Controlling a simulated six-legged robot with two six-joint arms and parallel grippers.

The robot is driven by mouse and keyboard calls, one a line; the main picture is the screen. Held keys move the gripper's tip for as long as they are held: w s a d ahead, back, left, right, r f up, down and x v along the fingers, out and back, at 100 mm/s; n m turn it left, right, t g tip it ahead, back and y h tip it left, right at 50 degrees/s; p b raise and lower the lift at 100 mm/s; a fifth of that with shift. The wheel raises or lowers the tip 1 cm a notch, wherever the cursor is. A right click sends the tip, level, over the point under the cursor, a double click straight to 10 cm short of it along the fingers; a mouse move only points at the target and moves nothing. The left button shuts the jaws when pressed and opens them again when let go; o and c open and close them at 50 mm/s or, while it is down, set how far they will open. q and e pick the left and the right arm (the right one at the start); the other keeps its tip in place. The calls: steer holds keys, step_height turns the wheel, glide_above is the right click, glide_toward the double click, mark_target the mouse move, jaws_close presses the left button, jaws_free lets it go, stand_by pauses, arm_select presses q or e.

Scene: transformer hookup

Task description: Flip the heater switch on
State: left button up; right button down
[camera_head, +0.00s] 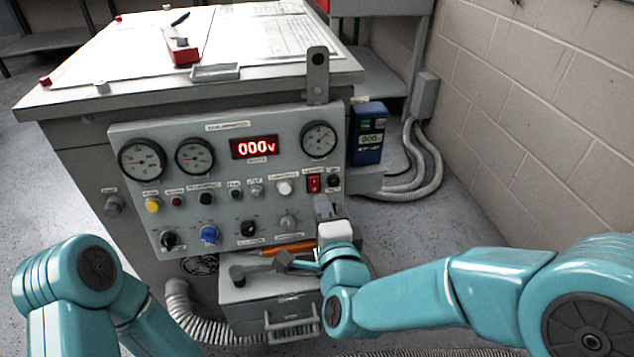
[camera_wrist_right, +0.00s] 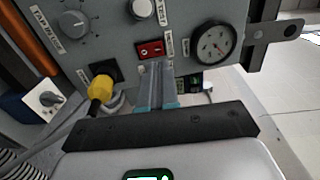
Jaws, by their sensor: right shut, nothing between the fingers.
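The red rocker switch (camera_head: 314,184) sits on the grey control panel (camera_head: 270,170), low on its right side, with a label above it too small to read. It also shows in the right wrist view (camera_wrist_right: 150,48), just beyond the fingertips. My right gripper (camera_head: 322,204) is shut and empty, just below the switch in the head view. Its fingers (camera_wrist_right: 156,72) point at the panel near the switch; whether they touch it I cannot tell. The rocker's position is too small to read. My left arm enters at lower left; its gripper is out of view.
Nearby are a white knob (camera_head: 284,187), a round gauge (camera_head: 319,139) and a red display (camera_head: 254,147) reading 000. A yellow plug (camera_wrist_right: 100,88) sits beside my fingers. A blue meter (camera_head: 368,133) stands right of the panel. An orange-handled tool (camera_head: 290,247) lies below.

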mark_target(314, 179)
steer(key=p+x, duration=0.2)
steer(key=x, duration=0.3)
steer(key=shift+r, duration=0.1)
steer(key=shift+w, duration=0.25)
arm_select(q)
steer(key=shift+s+d+r+g, duration=0.15)
steer(key=shift+s+r, duration=0.15)
steer(key=shift+r, duration=0.35)
steer(key=shift+s+d+r+g, duration=0.15)
steer(key=shift+s+r, duration=0.1)
steer(key=shift+r, duration=0.35)
arm_select(e)
steer(key=shift+w+f+b, duration=0.15)
steer(key=shift+f+b, duration=0.05)
steer(key=shift+b, duration=0.35)
arm_select(q)
steer(key=shift+a+f, duration=0.1)
steer(key=shift+f, duration=0.15)
arm_select(e)
steer(key=shift+r, duration=0.15)
arm_select(q)
steer(key=shift+f, duration=0.1)
